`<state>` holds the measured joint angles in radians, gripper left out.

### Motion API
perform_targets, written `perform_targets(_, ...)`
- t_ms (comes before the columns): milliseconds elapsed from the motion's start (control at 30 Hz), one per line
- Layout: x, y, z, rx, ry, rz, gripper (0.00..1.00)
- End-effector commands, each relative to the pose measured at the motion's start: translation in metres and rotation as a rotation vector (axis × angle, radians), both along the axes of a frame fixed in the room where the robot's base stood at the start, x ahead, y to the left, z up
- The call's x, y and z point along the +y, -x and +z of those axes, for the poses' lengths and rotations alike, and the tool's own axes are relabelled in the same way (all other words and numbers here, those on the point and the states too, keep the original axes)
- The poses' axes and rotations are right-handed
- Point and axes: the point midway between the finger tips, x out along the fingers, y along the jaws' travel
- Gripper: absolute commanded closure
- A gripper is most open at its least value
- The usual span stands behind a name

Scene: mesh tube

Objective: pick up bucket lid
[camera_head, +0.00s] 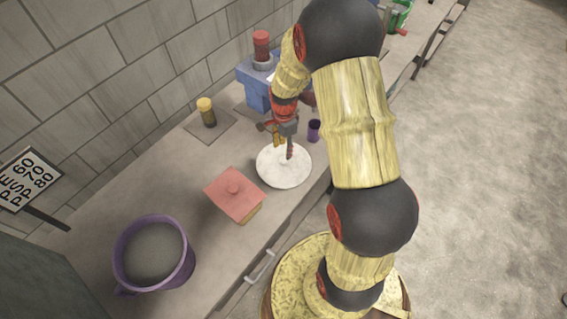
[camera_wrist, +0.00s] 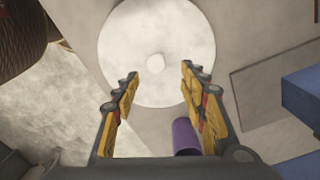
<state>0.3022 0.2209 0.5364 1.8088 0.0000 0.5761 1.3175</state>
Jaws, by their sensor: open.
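The bucket lid (camera_head: 270,172) is a round, pale disc lying on the counter. I cannot tell the exact height above the knob.
A purple bucket (camera_head: 185,262) stands at the front left of the counter. A box with a red square top (camera_head: 232,197) lies between it and the lid. A small purple cup (camera_head: 314,131) stands close to the lid. A blue device (camera_head: 252,86) and a yellow-topped jar (camera_head: 207,113) are behind.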

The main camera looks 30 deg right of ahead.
Motion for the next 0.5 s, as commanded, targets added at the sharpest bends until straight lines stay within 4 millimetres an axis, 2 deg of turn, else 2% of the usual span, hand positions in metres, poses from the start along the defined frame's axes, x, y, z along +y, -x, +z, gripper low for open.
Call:
perform_targets(267,0.002,0.002,-0.025,0.001,0.0,0.002,0.57)
perform_targets(500,0.004,0.006,-0.059,0.002,-0.001,0.003,0.57)
